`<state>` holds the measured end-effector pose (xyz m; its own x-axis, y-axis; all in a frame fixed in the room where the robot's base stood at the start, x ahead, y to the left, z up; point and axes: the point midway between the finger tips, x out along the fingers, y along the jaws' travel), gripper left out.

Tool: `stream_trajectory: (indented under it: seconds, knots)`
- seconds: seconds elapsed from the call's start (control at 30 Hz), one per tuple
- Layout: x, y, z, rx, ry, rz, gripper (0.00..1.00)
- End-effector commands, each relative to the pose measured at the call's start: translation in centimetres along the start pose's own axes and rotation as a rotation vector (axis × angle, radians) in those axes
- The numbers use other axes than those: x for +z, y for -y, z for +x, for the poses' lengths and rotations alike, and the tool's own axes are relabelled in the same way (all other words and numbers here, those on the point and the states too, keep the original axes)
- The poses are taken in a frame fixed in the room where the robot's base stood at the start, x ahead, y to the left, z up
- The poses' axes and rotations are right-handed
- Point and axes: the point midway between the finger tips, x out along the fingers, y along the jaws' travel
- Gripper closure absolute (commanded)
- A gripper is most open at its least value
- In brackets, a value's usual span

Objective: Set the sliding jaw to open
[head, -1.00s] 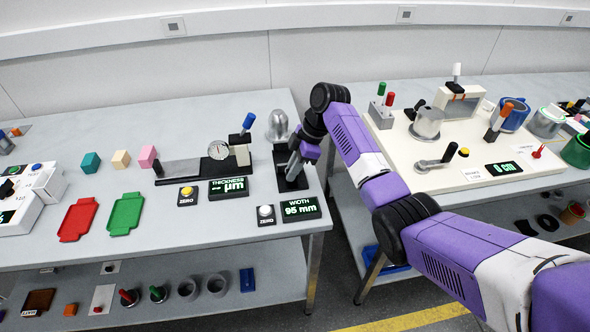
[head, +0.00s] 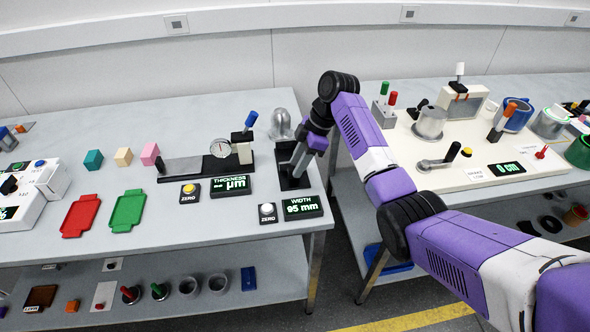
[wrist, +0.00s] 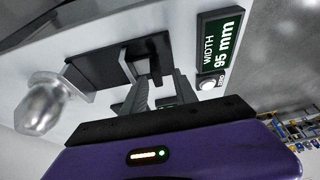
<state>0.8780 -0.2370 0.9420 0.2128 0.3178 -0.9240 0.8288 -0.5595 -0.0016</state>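The width gauge is a black base (head: 293,181) at the right end of the left table, and its dark plate shows in the wrist view (wrist: 92,68). A small pale upright part (wrist: 127,66), perhaps the sliding jaw, stands on the plate by my fingertips. The width display (head: 302,207) reads 95 mm. My gripper (head: 297,172) points down over the base and hides much of it. In the wrist view its two grey fingers (wrist: 160,85) stand a little apart. I cannot tell whether the jaw is gripped between them.
A rounded metal piece (head: 281,124) stands behind the gauge. The thickness gauge with its dial (head: 220,148) and blue-handled lever (head: 250,120) is close on the left. A zero button (head: 267,212) sits in front. A gap separates this table from the right one.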

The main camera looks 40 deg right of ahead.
Motion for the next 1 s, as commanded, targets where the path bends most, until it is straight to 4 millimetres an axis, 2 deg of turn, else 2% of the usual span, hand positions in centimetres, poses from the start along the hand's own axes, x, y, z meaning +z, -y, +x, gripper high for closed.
stream_trajectory:
  seconds: [0.2, 0.33, 1.0]
  knots:
    - [0.1, 0.0, -3.5, 0.002, -0.001, 0.0, 0.65]
    - [0.1, 0.0, -4.7, 0.001, -0.001, 0.0, 0.65]
    - [0.0, 0.1, -5.1, -0.001, 0.0, 0.005, 0.65]
